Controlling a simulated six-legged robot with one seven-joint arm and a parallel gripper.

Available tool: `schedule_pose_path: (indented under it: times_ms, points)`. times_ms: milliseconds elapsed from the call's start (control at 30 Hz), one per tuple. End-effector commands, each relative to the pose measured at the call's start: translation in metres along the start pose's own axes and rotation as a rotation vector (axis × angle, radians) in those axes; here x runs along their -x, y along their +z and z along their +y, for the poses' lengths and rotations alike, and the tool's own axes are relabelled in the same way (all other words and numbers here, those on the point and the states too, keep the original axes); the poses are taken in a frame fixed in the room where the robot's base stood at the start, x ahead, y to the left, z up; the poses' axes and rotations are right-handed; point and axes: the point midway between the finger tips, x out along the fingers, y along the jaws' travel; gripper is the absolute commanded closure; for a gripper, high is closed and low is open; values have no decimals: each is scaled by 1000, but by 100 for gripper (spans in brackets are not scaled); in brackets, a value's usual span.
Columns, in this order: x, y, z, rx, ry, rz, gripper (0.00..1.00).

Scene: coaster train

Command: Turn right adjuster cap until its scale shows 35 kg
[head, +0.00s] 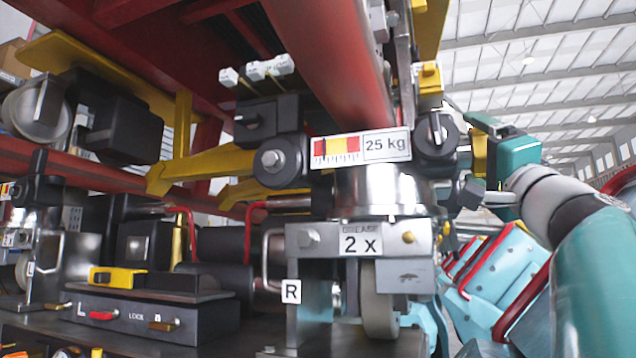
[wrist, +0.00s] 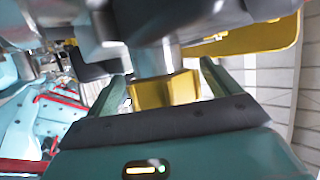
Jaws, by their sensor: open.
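The scale plate (head: 360,147) beside the silver wheel bracket marked R reads 25 kg in the head view. It has red, yellow and white bands with tick marks. A yellow faceted cap (head: 480,153) is to the right of the plate, past a black round knob (head: 436,134). My gripper (head: 482,150) reaches it from the right. In the wrist view the same yellow cap (wrist: 165,90) is between the two teal fingers of my open gripper (wrist: 165,88), at the end of a silver shaft. I cannot tell whether the fingers touch it.
A red tube (head: 330,55) runs overhead, close above the plate. The bracket (head: 375,240) carries a "GREASE 2 x" label. A black box with L and LOCK markings (head: 150,310) is at lower left. Teal seats (head: 490,285) stand below and behind my arm.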

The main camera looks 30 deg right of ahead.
Motion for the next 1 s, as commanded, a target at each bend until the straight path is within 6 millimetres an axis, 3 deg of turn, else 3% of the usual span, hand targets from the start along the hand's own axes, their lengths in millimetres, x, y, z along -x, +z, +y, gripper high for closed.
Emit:
schedule_pose_path:
  times_ms: [300, 533, 1000]
  points:
    - [1, 2, -3, 2, 0, 1, 12]
    - [1, 1, -2, 1, 0, 1, 55]
    - [-1, 1, -2, -20, 53, -1, 56]
